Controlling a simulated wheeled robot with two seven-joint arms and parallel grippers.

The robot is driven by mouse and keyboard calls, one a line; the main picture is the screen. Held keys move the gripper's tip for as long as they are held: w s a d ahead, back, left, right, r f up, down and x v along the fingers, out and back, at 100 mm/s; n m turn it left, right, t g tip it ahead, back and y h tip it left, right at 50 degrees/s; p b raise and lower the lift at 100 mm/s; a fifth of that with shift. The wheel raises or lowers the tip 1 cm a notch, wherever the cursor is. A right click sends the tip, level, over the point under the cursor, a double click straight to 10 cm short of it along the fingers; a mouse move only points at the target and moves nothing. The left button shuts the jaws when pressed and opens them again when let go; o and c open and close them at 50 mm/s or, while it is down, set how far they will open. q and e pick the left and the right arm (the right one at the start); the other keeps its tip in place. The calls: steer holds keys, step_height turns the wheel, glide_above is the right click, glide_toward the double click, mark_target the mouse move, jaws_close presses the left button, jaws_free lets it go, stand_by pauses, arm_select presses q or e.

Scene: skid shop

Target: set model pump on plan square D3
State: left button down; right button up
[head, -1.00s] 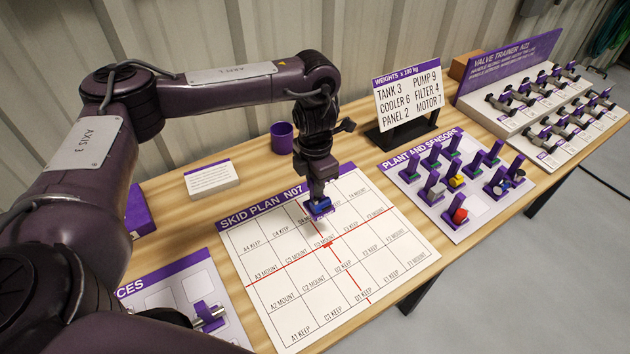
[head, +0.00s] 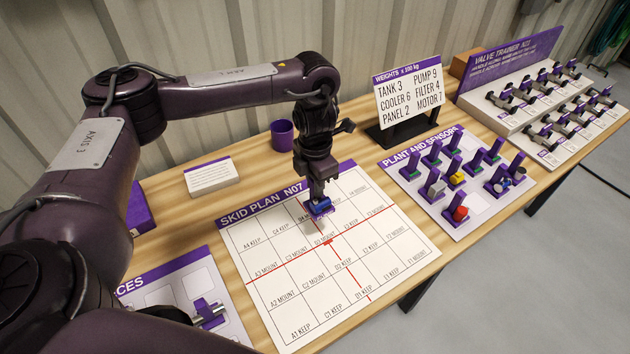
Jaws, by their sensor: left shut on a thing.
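My left gripper (head: 318,196) points down over the skid plan board (head: 355,262) and is shut on the model pump (head: 319,207), a small blue piece with a purple base. The pump is over the upper middle of the plan, near the D4 and D3 labels, and partly covers the squares there. I cannot tell whether its base touches the board. The D3 square (head: 325,237) shows just in front of the pump, by the red lines. My right gripper is not in view.
A plant and sensors board (head: 462,226) with several upright models stands to the right. A weights sign (head: 407,92) and purple cup (head: 282,135) are behind. A pieces board (head: 165,293) lies at front left. The plan's front squares are clear.

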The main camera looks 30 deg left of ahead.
mark_target(315, 204)
arm_select(q)
steer(key=shift+f+b, duration=1.1)
steer(key=shift+f, duration=0.7)
steer(key=shift+f+b, duration=0.3)
steer(key=shift+f, duration=0.15)
steer(key=shift+f, duration=0.15)
steer(key=shift+f+b, duration=1.2)
steer(key=shift+f, duration=0.4)
steer(key=shift+f+b, duration=0.45)
steer(key=shift+f, duration=0.25)
steer(key=c, duration=1.2)
jaws_free()
steer(key=shift+r, duration=0.1)
